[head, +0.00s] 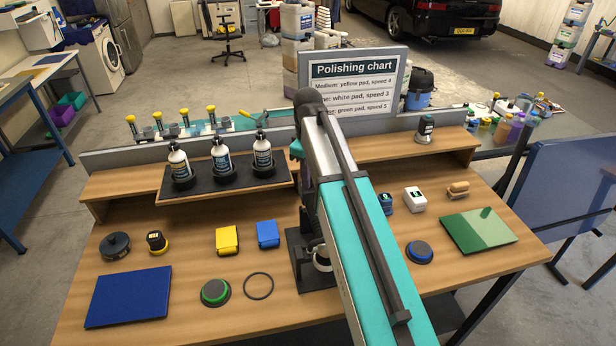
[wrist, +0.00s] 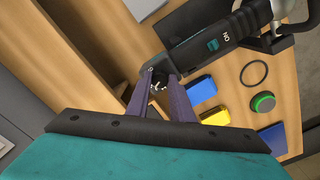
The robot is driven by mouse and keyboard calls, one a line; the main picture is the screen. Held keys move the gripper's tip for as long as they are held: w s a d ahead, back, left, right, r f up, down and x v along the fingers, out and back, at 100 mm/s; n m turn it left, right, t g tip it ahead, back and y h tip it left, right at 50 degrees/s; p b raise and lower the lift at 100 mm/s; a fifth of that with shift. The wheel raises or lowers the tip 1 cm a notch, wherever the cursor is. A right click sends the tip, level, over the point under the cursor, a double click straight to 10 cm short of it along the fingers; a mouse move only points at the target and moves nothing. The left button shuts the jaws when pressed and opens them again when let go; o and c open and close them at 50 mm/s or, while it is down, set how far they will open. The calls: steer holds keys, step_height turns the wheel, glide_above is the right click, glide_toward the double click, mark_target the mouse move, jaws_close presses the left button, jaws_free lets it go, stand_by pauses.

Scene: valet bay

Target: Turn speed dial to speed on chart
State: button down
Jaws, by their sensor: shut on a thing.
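The polishing chart (head: 352,82) stands at the back of the bench. It reads medium: yellow pad, speed 4; a partly covered line: white pad, speed 3; another partly covered line: green pad, speed 5. In the wrist view the dark polisher (wrist: 210,48) carries a teal patch and an "ON" marking. My gripper (wrist: 160,76) is at the polisher's near end, its two fingers closed around the small dark speed dial (wrist: 157,83). The dial's setting is too small to read. In the head view my arm hides the gripper, the dial and most of the polisher.
The dark stand (head: 296,250) is partly behind my arm. Three bottles stand on a black tray (head: 226,190). A blue panel (head: 128,297), yellow block (head: 227,239), blue block (head: 268,234), green-edged pad (head: 215,292), black ring (head: 258,286) and green panel (head: 478,231) lie on the bench.

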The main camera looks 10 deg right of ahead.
steer(key=shift+m, duration=0.6)
steer(key=c, duration=1.6)
jaws_free()
steer(key=shift+o, duration=0.2)
steer(key=shift+r, duration=0.1)
step_height(320, 180, up, 14)
steer(key=b, duration=0.4)
steer(key=shift+a+f, duration=0.15)
steer(key=shift+f, duration=0.05)
steer(key=shift+s+f, duration=0.1)
